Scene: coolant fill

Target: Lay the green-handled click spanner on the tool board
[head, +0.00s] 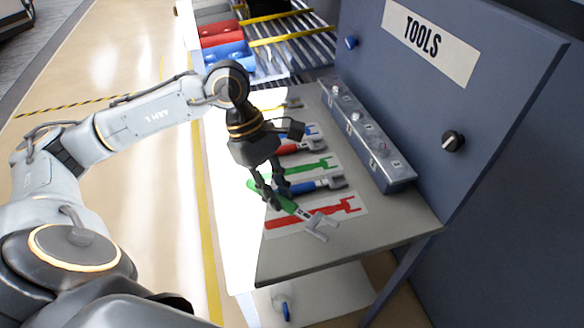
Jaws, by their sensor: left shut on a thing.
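My left gripper (270,196) is shut on the green-handled click spanner (287,204), holding it by the handle. The spanner's grey open-ended head (318,224) points to the lower right, over the near part of the tool board (274,233). It overlaps a red printed spanner outline (346,205); whether it touches the surface I cannot tell. A green printed outline (318,166) lies farther back with no spanner on it. A blue-handled spanner (322,184) lies between these outlines, and a red-handled spanner (300,147) lies beyond the green one. My right gripper is not in view.
A long grey box (365,140) with knobs runs along the back of the bench. Behind it stands a dark blue panel with a TOOLS sign (431,41) and a black knob (453,141). Red (219,33) and blue (228,56) bins stand at the far end.

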